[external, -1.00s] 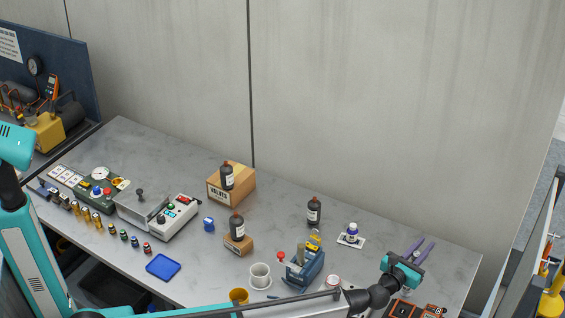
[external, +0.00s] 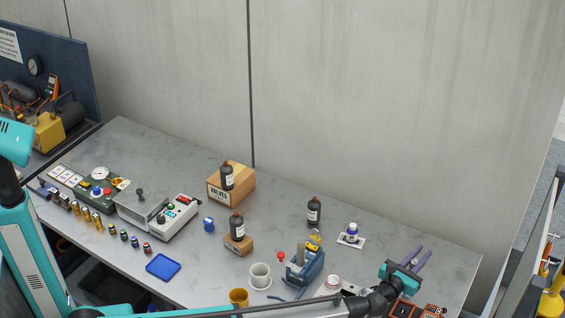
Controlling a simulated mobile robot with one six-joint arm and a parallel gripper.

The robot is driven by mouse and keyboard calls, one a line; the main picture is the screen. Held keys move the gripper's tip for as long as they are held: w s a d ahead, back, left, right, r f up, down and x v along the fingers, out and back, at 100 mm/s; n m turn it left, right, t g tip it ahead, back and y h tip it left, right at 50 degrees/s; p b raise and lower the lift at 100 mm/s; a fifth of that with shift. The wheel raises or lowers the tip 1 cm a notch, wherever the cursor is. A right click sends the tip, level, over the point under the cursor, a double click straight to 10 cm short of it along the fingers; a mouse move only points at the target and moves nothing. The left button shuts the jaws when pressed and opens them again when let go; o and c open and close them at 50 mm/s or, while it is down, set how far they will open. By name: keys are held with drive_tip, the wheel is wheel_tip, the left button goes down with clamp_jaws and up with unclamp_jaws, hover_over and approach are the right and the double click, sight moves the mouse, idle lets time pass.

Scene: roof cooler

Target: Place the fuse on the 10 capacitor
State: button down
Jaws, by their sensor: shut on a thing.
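My gripper (external: 422,256), with a teal body and purple fingers, is at the right end of the bench, over its right part. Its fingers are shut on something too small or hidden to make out. I cannot pick out the fuse. Dark cylinders with pale labels that may be capacitors stand in several places: one on the cardboard VALVES box (external: 227,176), one on a small brown block (external: 237,227), and one directly on the bench (external: 314,212). Their label numbers are too small to read. My gripper is to the right of them all and touches none.
A small white-and-blue jar (external: 352,233) sits on a white card left of my gripper. A blue tool holder (external: 305,268), white cup (external: 260,275), yellow mug (external: 239,297) and blue tray (external: 163,267) stand along the front. The back right of the grey bench (external: 400,230) is clear.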

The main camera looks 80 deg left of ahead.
drive_tip(key=shift+f, duration=0.15)
drive_tip(key=c, duration=1.6)
unclamp_jaws()
drive_tip(key=shift+r, duration=0.2)
drive_tip(key=shift+b+v, duration=1.6)
drive_tip(key=shift+v, duration=4.4)
